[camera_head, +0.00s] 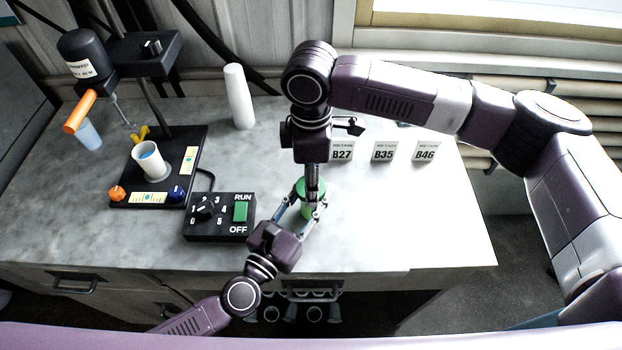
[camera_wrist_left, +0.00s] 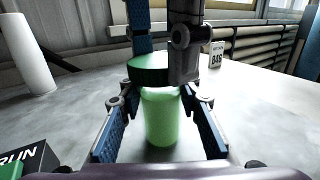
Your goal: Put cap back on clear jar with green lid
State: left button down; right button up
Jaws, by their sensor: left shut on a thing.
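The clear jar with green contents (camera_wrist_left: 161,118) stands upright on the bench in the left wrist view, and it also shows in the head view (camera_head: 307,211). My left gripper (camera_head: 305,206) is shut on the jar, with one blue-padded finger on each side. The green lid (camera_wrist_left: 150,68) is at the jar's mouth, shifted slightly left of the jar in the left wrist view. My right gripper (camera_wrist_left: 166,50) reaches down from above with its fingers at the lid, and appears shut on it. Whether the lid touches the rim is hard to tell.
A control box (camera_head: 219,216) with a RUN/OFF switch is left of the jar. The disperser stand (camera_head: 158,179), holding a white cup (camera_head: 150,161), is farther left. Labels, including B35 (camera_head: 383,151), line the back right. The bench is clear right of the jar.

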jog(key=m, duration=0.5)
jog(key=shift+m, duration=0.4)
jog(key=m, duration=0.5)
jog(key=shift+a+m, duration=0.1)
jog(key=shift+m, duration=0.2)
jog(key=m, duration=0.5)
jog(key=shift+m, duration=0.3)
jog(key=m, duration=0.3)
jog(key=shift+m, duration=0.4)
jog(key=m, duration=0.7)
jog(key=shift+m, duration=0.3)
jog(key=m, duration=0.8)
